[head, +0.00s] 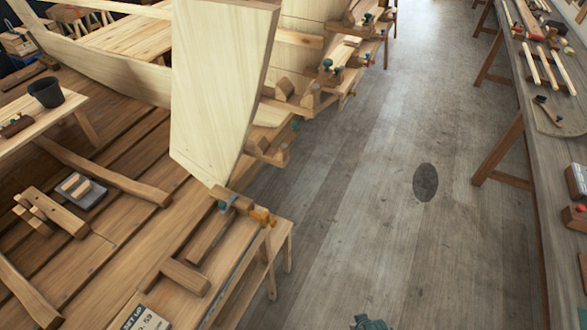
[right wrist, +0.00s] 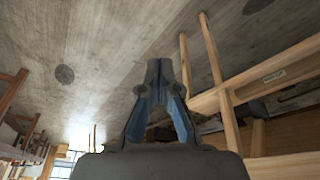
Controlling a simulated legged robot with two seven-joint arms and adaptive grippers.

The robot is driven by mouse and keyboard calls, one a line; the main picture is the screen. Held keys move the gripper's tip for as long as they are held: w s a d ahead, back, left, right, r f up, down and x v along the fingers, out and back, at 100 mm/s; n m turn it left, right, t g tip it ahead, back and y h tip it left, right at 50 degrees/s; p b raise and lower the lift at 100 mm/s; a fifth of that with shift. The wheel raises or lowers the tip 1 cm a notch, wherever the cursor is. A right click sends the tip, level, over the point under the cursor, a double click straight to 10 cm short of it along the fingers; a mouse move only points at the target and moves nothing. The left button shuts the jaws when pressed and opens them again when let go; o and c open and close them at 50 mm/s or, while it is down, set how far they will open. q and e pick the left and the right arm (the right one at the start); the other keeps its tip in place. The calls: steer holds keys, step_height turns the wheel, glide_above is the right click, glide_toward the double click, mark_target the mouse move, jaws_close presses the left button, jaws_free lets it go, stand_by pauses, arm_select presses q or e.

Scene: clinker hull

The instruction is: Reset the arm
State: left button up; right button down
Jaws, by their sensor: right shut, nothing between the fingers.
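My right gripper (right wrist: 159,68) fills the middle of the right wrist view. Its dark grey fingers with blue inner sides meet at the tips, with nothing held. In the head view, a small grey part of my right gripper (head: 370,323) shows at the bottom edge, over open floor. It is apart from the bench to its left. My left gripper is not in view.
A workbench (head: 165,315) with a wooden mallet (head: 185,276) stands at lower left. A pale plank (head: 222,85) rises beside the hull (head: 105,70). A long tool bench (head: 550,165) runs along the right. The grey floor (head: 350,215) between them is clear.

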steer(key=s+d+f+g+b, duration=0.1)
steer(key=s+f, duration=0.1)
steer(key=f, duration=0.9)
steer(key=s+d+f, duration=0.1)
steer(key=s+f, duration=0.1)
steer(key=f, duration=0.9)
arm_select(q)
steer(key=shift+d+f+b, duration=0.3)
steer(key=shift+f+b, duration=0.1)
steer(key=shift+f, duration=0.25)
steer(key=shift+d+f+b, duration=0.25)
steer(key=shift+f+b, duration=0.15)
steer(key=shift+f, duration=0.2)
arm_select(e)
steer(key=s+d+f+g, duration=0.1)
steer(key=s+d+f, duration=0.1)
steer(key=s+f, duration=1.3)
steer(key=shift+s+d+f, duration=0.15)
steer(key=shift+s+f, duration=0.1)
steer(key=shift+s, duration=0.6)
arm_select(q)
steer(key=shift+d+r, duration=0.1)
arm_select(e)
steer(key=shift+d, duration=0.15)
